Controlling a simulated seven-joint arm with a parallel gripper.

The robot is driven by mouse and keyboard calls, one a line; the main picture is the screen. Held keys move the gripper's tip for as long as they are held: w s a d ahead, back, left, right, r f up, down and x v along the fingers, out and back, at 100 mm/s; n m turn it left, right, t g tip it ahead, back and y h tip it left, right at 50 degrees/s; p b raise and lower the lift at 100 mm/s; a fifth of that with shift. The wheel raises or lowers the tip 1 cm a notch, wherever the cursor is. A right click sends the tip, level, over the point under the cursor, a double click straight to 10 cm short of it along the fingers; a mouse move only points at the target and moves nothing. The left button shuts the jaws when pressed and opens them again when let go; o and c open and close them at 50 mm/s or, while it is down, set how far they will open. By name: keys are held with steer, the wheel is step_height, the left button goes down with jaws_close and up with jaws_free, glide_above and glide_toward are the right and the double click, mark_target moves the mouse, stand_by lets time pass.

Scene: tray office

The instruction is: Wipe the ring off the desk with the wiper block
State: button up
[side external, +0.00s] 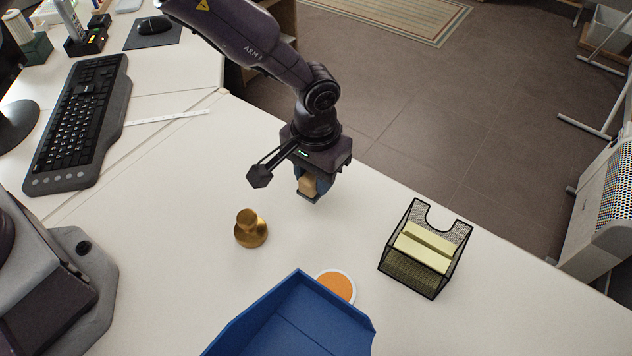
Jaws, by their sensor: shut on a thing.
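My gripper (309,184) points down over the white desk (190,200), near its far edge. It is shut on a small tan block with a dark underside, the wiper block (308,186). Parts of the block are hidden by the fingers. I cannot tell whether its underside touches the desk or is just above it. I cannot make out a ring mark on the bare desk. It may be hidden or too faint to see.
A brass weight (251,232) stands left of the gripper. A black mesh note holder (425,252) stands to the right. A blue tray (290,318) and an orange disc with a white rim (338,284) lie in front. A keyboard (78,120) is far left.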

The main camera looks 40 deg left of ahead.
steer(key=shift+r, duration=1.6)
